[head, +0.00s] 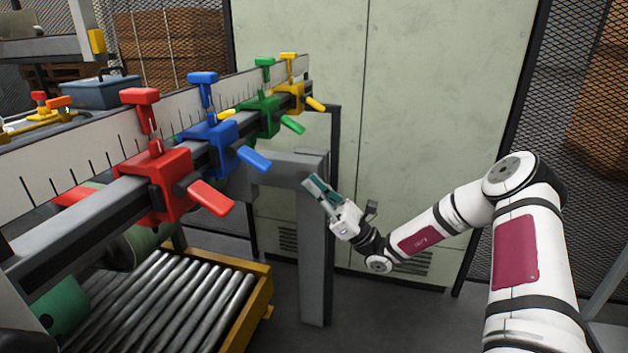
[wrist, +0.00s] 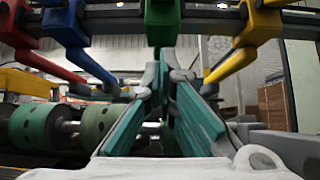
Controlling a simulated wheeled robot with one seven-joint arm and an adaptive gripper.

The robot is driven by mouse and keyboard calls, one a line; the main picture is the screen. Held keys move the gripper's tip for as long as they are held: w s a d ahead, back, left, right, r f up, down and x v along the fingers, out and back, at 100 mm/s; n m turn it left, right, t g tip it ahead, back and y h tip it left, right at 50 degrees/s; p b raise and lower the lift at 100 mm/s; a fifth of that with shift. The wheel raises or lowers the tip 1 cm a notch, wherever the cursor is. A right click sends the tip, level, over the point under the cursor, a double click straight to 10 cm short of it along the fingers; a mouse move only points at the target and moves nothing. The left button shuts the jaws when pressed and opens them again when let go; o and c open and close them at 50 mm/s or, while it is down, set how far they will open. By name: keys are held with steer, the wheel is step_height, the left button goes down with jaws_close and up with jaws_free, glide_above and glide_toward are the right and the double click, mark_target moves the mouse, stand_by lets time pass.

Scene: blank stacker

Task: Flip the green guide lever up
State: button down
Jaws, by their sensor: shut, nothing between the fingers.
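The green guide lever (head: 292,124) sticks out from the green clamp block (head: 262,117) on the rail and slopes down to the right in the head view. My gripper (head: 314,184) is below and slightly right of that lever, apart from it in the head view, its fingers pointing up and left. In the wrist view the fingers (wrist: 164,75) point up towards the green clamp (wrist: 163,14) overhead. They are shut with nothing held. Whether the fingertips touch the green lever cannot be told from the wrist view.
The blue lever (head: 254,158) and red lever (head: 212,198) sit nearer on the rail, the yellow lever (head: 315,104) farther; all slope down. A grey post (head: 313,250) stands beside my gripper. A roller conveyor (head: 165,300) lies below left. A pale cabinet (head: 440,90) stands behind.

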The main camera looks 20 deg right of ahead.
mark_target(291, 124)
step_height(291, 124, up, 9)
steer(key=w+a+p, duration=0.1)
steer(key=w+a, duration=0.1)
steer(key=a, duration=0.1)
steer(key=shift+s+d+p, duration=0.1)
steer(key=shift+d+p, duration=0.05)
steer(key=shift+p, duration=0.15)
stand_by(0.3)
steer(key=shift+d+r+g+h+p, duration=0.1)
steer(key=shift+g+h+p, duration=0.2)
steer(key=shift+p, duration=0.1)
